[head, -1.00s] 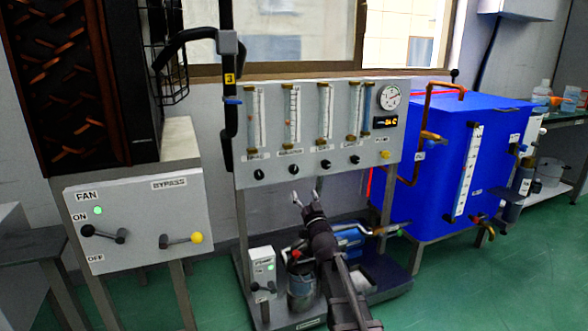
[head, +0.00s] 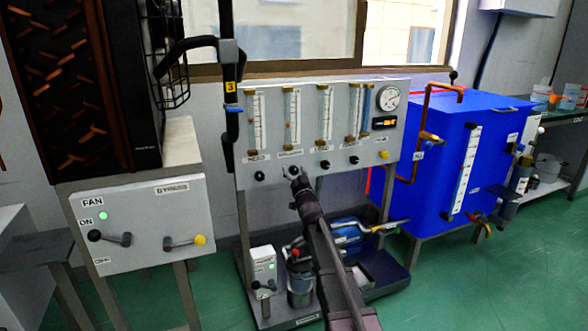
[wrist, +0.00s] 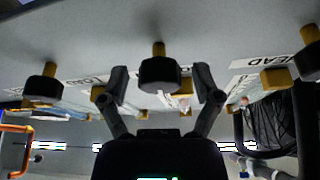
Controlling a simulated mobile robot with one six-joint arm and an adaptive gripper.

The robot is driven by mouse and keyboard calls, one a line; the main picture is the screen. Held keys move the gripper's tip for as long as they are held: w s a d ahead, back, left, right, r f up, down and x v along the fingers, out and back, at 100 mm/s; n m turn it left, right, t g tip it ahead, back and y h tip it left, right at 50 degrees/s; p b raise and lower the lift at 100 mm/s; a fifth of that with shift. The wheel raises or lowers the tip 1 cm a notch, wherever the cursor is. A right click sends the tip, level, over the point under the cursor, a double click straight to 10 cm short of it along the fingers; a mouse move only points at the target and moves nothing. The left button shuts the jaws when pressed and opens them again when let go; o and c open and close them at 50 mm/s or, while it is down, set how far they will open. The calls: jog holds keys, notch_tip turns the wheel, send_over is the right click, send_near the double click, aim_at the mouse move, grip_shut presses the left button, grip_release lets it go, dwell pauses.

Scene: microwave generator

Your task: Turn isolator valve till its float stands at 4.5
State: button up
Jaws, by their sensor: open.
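The valve panel (head: 375,150) carries a row of upright flow tubes, each with a dark knob beneath. The second knob from the left (head: 293,171) sits under the second tube (head: 291,118); its label is too small to read, so I cannot confirm it says isolator. A small reddish float shows in that tube, but its scale reading is not legible. My gripper (head: 295,176) is at this knob. In the wrist view, the black knob (wrist: 159,72) on its brass stem lies between the spread fingertips of my open gripper (wrist: 162,87), with gaps on both sides.
Neighbouring knobs stand either side in the wrist view, one at left (wrist: 42,88) and one at right (wrist: 308,62). A pressure gauge (head: 388,98) is at the panel's upper right. A blue tank (head: 430,170) stands to the right, and a fan box (head: 140,220) to the left.

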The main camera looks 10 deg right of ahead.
grip_shut()
jog(key=shift+w, duration=0.1)
jog(key=shift+n, duration=0.5)
grip_release()
jog(key=shift+m, duration=0.5)
